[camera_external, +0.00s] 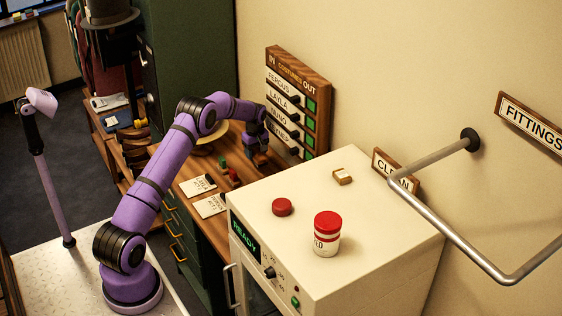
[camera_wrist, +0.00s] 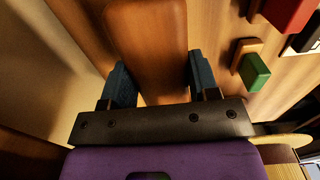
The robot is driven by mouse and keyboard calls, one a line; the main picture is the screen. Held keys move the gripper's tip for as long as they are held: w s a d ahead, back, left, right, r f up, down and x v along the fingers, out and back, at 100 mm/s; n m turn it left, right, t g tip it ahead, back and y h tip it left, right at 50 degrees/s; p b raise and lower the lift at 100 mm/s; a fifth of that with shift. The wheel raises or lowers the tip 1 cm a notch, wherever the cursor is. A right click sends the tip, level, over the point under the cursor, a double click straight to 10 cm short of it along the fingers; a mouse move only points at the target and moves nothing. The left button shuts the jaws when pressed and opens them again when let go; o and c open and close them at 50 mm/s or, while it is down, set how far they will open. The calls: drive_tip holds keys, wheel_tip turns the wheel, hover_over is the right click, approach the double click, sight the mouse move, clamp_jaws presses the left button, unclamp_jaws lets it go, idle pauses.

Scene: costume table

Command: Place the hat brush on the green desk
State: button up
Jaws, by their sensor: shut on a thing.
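My gripper (camera_external: 257,158) is low over the far right part of the green desk's wooden top (camera_external: 184,173), near the wall board. In the wrist view its two dark blue fingers (camera_wrist: 157,72) are shut on a brown wooden piece with a rounded end, which looks like the back of the hat brush (camera_wrist: 147,40). Its bristles are hidden. In the external view the brush is hardly distinguishable below the fingers. I cannot tell whether it touches the desk top. The desk front has green drawers.
A green block (camera_external: 222,164) and a red block (camera_external: 233,176) stand near my gripper, with white cards (camera_external: 198,186) in front. The white cabinet (camera_external: 375,232) carries a jar (camera_external: 327,240), a red disc (camera_external: 282,207) and a small wooden block (camera_external: 343,178). The name board (camera_external: 297,100) is close behind.

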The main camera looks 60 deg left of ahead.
sight(256, 168)
drive_tip(key=shift+f, duration=2.3)
drive_tip(key=shift+f, duration=0.1)
drive_tip(key=o, duration=1)
wheel_tip(256, 168, up, 12)
drive_tip(key=shift+r, duration=0.15)
